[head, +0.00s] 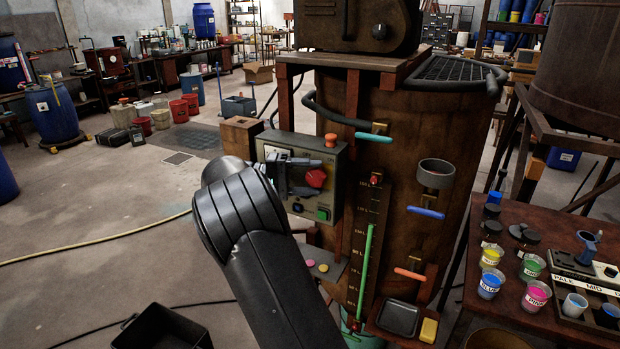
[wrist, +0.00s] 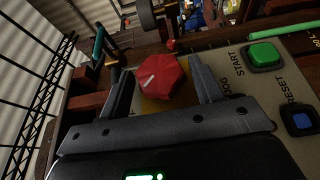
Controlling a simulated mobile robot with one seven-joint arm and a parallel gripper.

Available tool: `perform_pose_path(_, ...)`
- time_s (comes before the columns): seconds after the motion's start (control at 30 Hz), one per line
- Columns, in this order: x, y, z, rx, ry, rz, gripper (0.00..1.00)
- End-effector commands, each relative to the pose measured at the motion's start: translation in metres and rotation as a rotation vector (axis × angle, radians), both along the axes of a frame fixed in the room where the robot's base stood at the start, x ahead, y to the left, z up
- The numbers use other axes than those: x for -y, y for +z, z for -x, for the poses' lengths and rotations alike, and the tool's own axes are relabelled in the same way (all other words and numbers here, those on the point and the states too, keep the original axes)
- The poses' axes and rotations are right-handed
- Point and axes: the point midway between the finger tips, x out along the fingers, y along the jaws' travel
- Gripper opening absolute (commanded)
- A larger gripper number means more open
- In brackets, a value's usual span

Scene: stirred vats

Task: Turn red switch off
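The red switch (head: 316,178) is a faceted red knob on the front of a grey control box (head: 338,197) fixed to the brown vat. In the wrist view the red switch (wrist: 163,78) has a pale slanted mark on its face and a yellow plate behind it. My gripper (head: 304,176) is at the box, with its fingers towards the knob. In the wrist view my gripper (wrist: 160,84) is open, with one finger on each side of the knob.
A green START button (wrist: 264,55) and a blue RESET button (wrist: 302,120) lie right of the knob. An orange mushroom button (head: 330,140) tops the box. A wooden box (head: 240,136) is left of it. A table with paint cups (head: 536,295) stands right.

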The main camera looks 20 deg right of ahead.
Motion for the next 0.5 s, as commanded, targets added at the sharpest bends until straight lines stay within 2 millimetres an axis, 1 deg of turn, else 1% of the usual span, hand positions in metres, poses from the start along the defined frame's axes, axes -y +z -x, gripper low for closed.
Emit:
perform_pose_path(0.03, 0.000, 0.000, 0.000, 0.000, 0.000, 0.000, 0.64)
perform_pose_path(0.1, 0.000, 0.000, 0.000, 0.000, -0.001, 0.000, 0.67)
perform_pose_path(0.33, -0.001, 0.000, 0.000, 0.000, -0.001, 0.000, 0.67)
perform_pose_path(0.43, -0.008, -0.001, -0.004, 0.000, 0.000, 0.000, 0.67)
perform_pose_path(0.5, -0.018, -0.001, -0.008, 0.000, 0.000, 0.000, 0.67)
